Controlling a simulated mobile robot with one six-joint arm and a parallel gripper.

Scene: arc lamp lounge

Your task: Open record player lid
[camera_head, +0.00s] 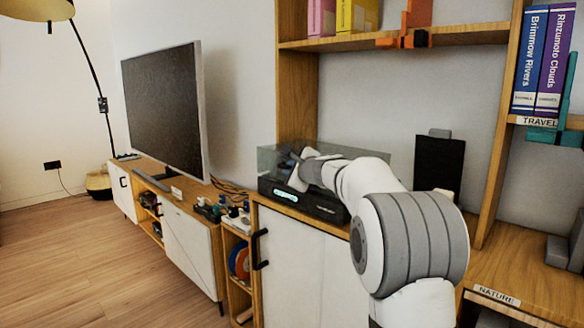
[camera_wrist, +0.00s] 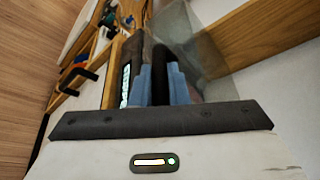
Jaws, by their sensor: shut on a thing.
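The record player (camera_head: 322,207) is a low black unit with a lit display, standing on the white-fronted cabinet. Its clear, smoky lid (camera_head: 272,160) rises above the base; how far it is tilted is hard to tell. My gripper (camera_head: 297,160) is at the front of the lid, partly hidden by my arm. In the wrist view my gripper's blue-grey fingers (camera_wrist: 160,75) are close together at the player's front, beside its lit display (camera_wrist: 126,85). The lid (camera_wrist: 217,52) is a see-through pane there. The gripper is shut on the lid's edge; the contact itself is mostly hidden.
A wooden shelf (camera_head: 460,35) with books and an orange bookend overhangs the player. A black panel (camera_head: 438,163) stands to its right. A television (camera_head: 163,110) and small items (camera_head: 222,208) are to the left. Open floor (camera_head: 60,260) lies at the left.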

